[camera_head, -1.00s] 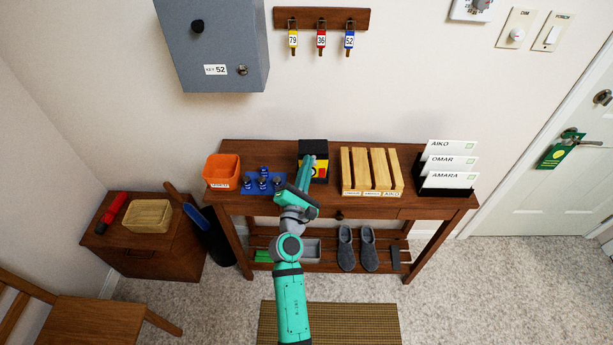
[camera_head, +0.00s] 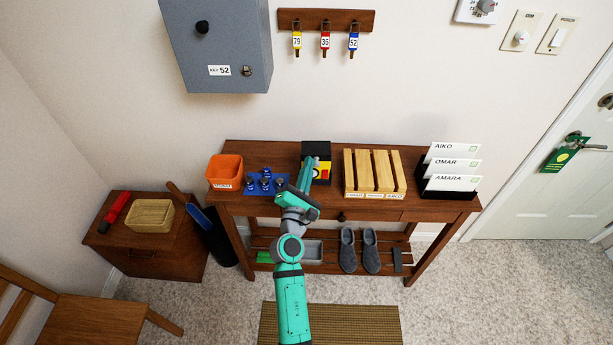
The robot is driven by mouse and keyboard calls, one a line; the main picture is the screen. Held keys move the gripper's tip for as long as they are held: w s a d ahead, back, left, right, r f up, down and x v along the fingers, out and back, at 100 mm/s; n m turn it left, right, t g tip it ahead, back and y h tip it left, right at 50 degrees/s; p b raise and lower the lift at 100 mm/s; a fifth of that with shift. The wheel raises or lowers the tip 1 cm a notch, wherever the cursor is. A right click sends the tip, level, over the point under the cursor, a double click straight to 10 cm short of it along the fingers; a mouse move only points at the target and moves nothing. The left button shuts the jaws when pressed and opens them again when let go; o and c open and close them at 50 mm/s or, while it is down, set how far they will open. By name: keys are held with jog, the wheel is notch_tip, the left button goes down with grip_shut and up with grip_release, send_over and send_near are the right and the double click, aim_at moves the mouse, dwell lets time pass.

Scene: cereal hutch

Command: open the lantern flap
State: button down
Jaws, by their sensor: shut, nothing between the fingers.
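A black box with a yellow and red front (camera_head: 322,150), which I take to be the lantern, stands on the wooden console table (camera_head: 420,208) near the middle. My gripper (camera_head: 311,161) is shut and empty. It reaches over the table's front edge, and its tip overlaps the box's front left part in the picture. I cannot tell whether it touches the box. The gripper and wrist hide part of the front, and I cannot make out the flap or its state.
An orange bin (camera_head: 224,171) and a blue mat with small dark items (camera_head: 264,182) are left of the box. A slatted wooden rack (camera_head: 374,172) stands close on its right, then a black card holder (camera_head: 450,193). A grey cabinet (camera_head: 217,45) hangs above left.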

jog(key=s+a+f, duration=0.4)
jog(key=s+a, duration=0.1)
jog(key=s, duration=0.4)
jog(key=shift+s+f, duration=0.25)
jog(key=shift+f, duration=0.05)
dwell(0.3)
